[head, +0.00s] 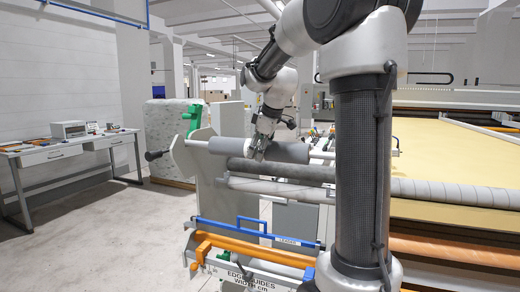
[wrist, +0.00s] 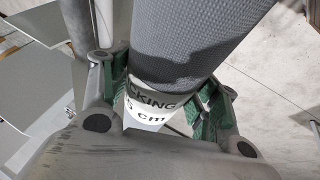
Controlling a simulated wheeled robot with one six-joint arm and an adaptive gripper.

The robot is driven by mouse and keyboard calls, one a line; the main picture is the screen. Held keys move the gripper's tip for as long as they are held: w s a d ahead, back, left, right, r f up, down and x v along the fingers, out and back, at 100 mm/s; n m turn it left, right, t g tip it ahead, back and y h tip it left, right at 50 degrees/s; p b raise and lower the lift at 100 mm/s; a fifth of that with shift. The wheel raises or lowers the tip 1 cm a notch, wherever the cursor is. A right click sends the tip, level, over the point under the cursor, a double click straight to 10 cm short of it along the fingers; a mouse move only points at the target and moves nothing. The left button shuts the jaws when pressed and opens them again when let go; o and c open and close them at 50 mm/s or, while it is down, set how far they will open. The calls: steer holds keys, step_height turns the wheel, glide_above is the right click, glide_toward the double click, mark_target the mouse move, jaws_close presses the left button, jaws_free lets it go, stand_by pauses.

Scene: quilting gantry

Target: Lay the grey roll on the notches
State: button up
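The grey roll (head: 228,146) lies roughly level above the other rollers at the front of the gantry. My gripper (head: 258,148) comes down on it from above, near its middle. In the wrist view the textured grey roll (wrist: 195,40) and its white printed label (wrist: 150,105) sit between the green-padded fingers of my gripper (wrist: 155,100), which are closed around it. The roll's left end is close to the pale side plate (head: 212,190). The notches are not clearly visible, and I cannot tell whether the roll touches them.
A dark grey roller (head: 290,170) and a pale wrapped roller (head: 450,192) run below. A green part (head: 192,118) stands on the side plate, with a black handle (head: 153,156) at its left. An orange bar (head: 255,252) is lower. A desk (head: 70,150) stands left beyond clear floor.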

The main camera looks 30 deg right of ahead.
steer(key=o, duration=0.4)
steer(key=shift+c, duration=0.2)
steer(key=v, duration=1.2)
steer(key=s+a+f+m, duration=0.4)
steer(key=s+f, duration=0.4)
steer(key=s, duration=0.4)
steer(key=s+a+f+m+g, duration=0.1)
steer(key=s+a+f+m, duration=0.2)
steer(key=s+f, duration=0.6)
steer(key=s+m, duration=0.1)
steer(key=s, duration=0.2)
steer(key=shift+a, duration=0.35)
